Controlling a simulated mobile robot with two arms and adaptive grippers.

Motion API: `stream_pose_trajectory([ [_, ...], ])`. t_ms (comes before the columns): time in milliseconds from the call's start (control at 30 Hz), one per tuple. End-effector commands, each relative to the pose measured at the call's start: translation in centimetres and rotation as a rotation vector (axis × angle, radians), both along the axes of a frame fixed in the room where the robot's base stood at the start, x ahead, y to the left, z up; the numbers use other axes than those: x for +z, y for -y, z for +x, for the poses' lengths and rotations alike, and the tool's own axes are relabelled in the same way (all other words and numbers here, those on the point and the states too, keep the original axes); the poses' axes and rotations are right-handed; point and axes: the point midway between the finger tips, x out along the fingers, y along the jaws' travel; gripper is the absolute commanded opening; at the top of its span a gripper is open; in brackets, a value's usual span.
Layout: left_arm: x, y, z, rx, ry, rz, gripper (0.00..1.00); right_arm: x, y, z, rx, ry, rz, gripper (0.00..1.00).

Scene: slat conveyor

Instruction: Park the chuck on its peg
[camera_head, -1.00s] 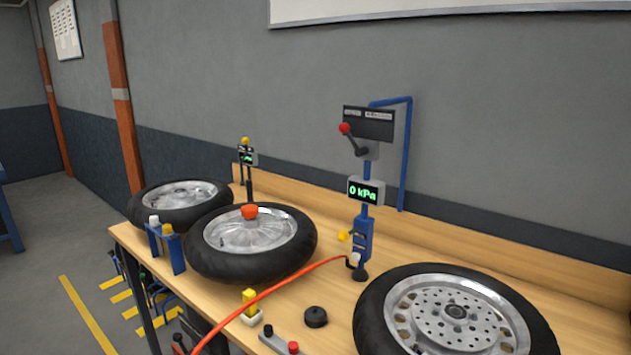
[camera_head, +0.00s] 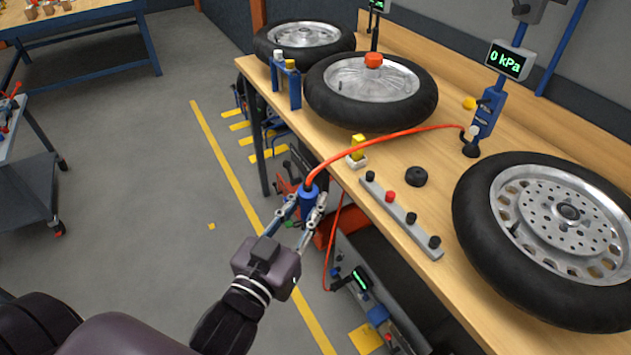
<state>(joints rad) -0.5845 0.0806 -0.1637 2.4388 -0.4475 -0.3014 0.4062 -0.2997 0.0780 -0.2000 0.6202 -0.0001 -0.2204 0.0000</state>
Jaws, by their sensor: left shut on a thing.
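My left gripper (camera_head: 306,207) is shut on the blue chuck (camera_head: 309,198), off the table's front edge over the floor side. The chuck stands roughly upright, and an orange hose (camera_head: 390,135) runs from its top in an arc to the foot of the blue gauge post (camera_head: 489,110). The post carries a display reading 0 kPa (camera_head: 507,60). A small dark stub and a yellow knob (camera_head: 469,103) show on the post's side; I cannot tell for certain which part is the peg. The chuck is well apart from the post. My right gripper is not in view.
A wheel (camera_head: 560,232) lies at the right, two more at the back left. A bar with several knobs (camera_head: 412,224), a black cap (camera_head: 415,176) and a yellow-topped block (camera_head: 357,150) sit near the front edge. A blue rack (camera_head: 287,82) stands at the left corner.

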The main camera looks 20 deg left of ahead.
Motion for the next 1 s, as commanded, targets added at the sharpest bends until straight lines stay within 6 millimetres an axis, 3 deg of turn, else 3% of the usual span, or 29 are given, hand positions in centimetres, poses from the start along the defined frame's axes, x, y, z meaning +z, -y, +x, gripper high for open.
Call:
stream_pose_trajectory([
  [1000, 1.4, 10.6, 0.1, -0.688, 0.004, 0.01, 0.0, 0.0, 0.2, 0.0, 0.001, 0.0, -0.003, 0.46],
])
